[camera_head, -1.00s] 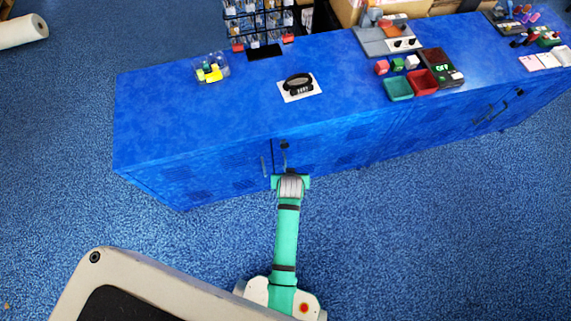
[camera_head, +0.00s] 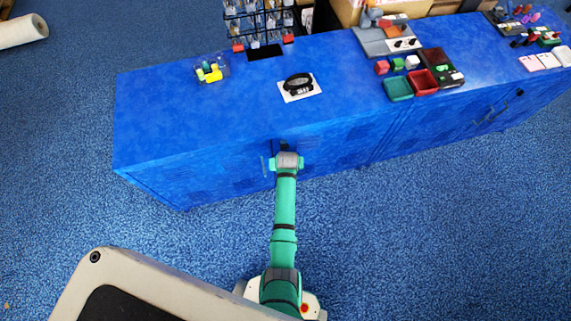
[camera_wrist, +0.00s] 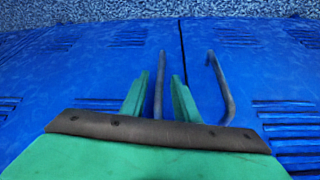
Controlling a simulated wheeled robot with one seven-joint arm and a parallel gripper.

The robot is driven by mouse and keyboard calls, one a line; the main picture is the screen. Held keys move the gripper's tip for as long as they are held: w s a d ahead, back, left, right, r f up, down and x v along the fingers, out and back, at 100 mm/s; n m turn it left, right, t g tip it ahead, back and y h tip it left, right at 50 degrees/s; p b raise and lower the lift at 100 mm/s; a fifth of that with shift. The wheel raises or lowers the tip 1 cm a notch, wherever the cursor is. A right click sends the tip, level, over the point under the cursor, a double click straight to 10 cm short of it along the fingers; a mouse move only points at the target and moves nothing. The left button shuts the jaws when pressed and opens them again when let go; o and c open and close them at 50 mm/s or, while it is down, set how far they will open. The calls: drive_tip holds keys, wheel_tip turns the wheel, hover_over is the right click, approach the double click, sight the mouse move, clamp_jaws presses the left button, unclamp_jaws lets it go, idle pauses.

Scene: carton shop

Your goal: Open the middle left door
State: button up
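The blue cabinet's front (camera_head: 215,178) carries upright bar handles near a door seam, left of the cabinet's middle. My gripper (camera_head: 286,158) is at the front, by the right handle of this pair; it covers most of that handle in the head view. The left handle (camera_head: 263,167) stands free beside it. In the wrist view, where the floor is at the top, my gripper (camera_wrist: 161,78) is open, its two green fingers on either side of a dark bar handle (camera_wrist: 161,66), with gaps visible. The other handle (camera_wrist: 220,85) is across the seam. The doors look shut.
The cabinet top (camera_head: 170,115) bears a small clear tray (camera_head: 211,69), a black item on a white card (camera_head: 299,87), and green and red bins (camera_head: 398,88). Another handle pair (camera_head: 490,114) is far right. The blue floor (camera_head: 430,230) in front is clear.

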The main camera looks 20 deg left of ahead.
drive_tip(key=shift+x, duration=1)
drive_tip(key=shift+r, duration=0.1)
clamp_jaws()
drive_tip(key=shift+s, duration=0.1)
